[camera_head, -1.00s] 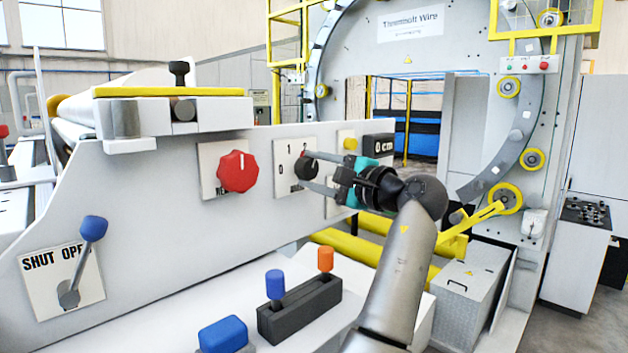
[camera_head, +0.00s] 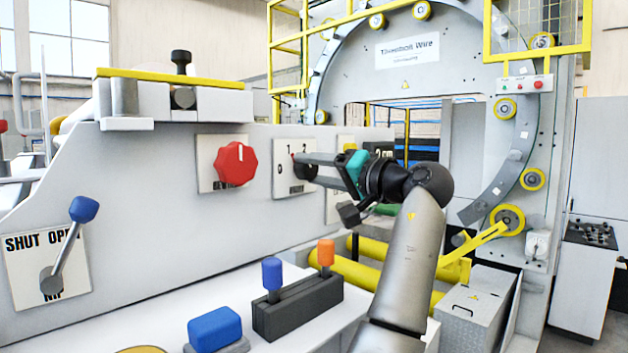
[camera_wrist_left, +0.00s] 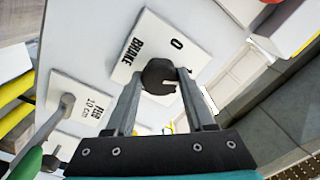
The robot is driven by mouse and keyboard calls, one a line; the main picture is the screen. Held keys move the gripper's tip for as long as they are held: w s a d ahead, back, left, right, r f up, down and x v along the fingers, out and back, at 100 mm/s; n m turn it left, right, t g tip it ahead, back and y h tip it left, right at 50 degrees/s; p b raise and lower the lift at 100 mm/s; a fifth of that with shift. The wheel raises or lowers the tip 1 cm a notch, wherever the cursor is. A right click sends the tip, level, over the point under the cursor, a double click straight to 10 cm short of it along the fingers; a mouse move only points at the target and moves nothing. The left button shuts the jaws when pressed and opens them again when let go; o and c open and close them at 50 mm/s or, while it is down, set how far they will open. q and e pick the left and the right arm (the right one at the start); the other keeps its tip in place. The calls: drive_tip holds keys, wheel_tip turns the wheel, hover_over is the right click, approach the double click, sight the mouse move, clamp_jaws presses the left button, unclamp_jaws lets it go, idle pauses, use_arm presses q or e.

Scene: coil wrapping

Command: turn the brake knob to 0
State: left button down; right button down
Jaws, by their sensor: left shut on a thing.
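The brake knob (camera_wrist_left: 158,74) is dark and round, with a notch. It sits on a white plate (camera_wrist_left: 138,46) marked BRAKE and 0. In the head view this plate (camera_head: 282,180) shows 0, 1 and 2, and the knob (camera_head: 302,167) is partly covered by the fingers. My left gripper (camera_head: 309,169) is shut on the knob; its two fingers lie on either side of it in the left wrist view (camera_wrist_left: 161,82). Which number the knob points to is hard to tell. My right gripper is not in view.
A red knob (camera_head: 236,164) is left of the brake plate. A blue-tipped lever (camera_head: 83,209) stands on the SHUT/OPEN plate. Blue and orange levers (camera_head: 326,252) stand below. The large ring machine (camera_head: 350,68) is behind.

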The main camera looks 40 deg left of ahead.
use_arm(q)
drive_tip(key=n+b, duration=0.2)
drive_tip(key=n, duration=0.4)
drive_tip(key=shift+f+n, duration=0.1)
drive_tip(key=shift+n, duration=0.2)
drive_tip(key=n+b, duration=0.1)
drive_tip(key=n, duration=0.4)
drive_tip(key=shift+n+b, duration=0.3)
drive_tip(key=shift+b, duration=0.05)
drive_tip(key=shift+c, duration=1.3)
unclamp_jaws()
drive_tip(key=d+b, duration=0.1)
drive_tip(key=d, duration=1.4)
drive_tip(key=shift+s+d+b, duration=0.15)
drive_tip(key=shift+s+b, duration=0.2)
drive_tip(key=shift+s, duration=0.05)
